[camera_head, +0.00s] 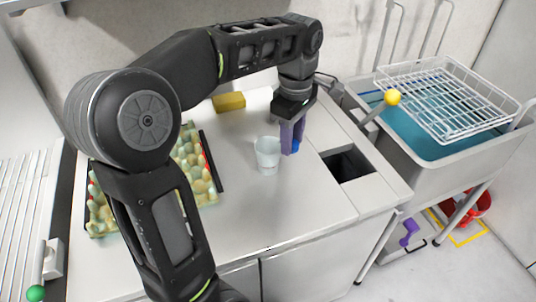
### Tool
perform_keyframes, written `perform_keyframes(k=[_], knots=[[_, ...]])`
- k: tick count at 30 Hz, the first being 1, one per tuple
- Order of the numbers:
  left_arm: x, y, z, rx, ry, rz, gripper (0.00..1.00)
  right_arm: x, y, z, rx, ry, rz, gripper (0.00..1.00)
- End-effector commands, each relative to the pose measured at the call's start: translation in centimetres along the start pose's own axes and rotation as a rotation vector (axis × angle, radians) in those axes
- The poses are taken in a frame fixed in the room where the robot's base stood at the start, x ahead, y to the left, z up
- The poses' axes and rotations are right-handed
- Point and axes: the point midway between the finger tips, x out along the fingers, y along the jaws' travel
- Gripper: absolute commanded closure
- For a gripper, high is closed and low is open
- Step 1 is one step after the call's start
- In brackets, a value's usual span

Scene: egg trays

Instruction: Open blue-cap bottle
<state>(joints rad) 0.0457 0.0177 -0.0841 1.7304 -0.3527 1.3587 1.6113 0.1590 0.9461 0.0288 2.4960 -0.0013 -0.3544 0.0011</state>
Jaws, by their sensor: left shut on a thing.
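A small blue piece (295,147), which looks like the blue cap, shows at the fingertips of my left gripper (291,146). The gripper points down over the counter and is shut on this piece. A clear, whitish cup-like container (267,155) stands upright on the counter just left of the gripper, with no blue cap on its top. I cannot tell whether it is the bottle, or whether a bottle body is hidden behind the fingers. My right gripper is not in view.
An egg tray (208,199) with eggs lies left, partly behind my arm. A yellow sponge-like block (229,101) lies at the back. A rectangular opening (347,165) is right of the gripper. A sink with a wire rack (445,98) stands further right. The front counter is clear.

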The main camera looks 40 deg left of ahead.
Motion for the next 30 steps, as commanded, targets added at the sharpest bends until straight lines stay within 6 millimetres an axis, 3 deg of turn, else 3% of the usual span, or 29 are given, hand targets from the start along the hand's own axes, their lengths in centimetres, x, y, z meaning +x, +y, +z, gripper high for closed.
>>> perform_keyframes(k=[12,23,30], knots=[[5.8,-0.1,0.0,0.000,0.000,-0.004,1.00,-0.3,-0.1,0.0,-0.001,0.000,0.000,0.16],[6.4,0.0,0.0,0.000,0.000,-0.002,1.00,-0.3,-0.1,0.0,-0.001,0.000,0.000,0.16],[9.2,-0.1,0.0,0.001,0.000,-0.005,1.00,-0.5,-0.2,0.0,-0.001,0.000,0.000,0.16]])
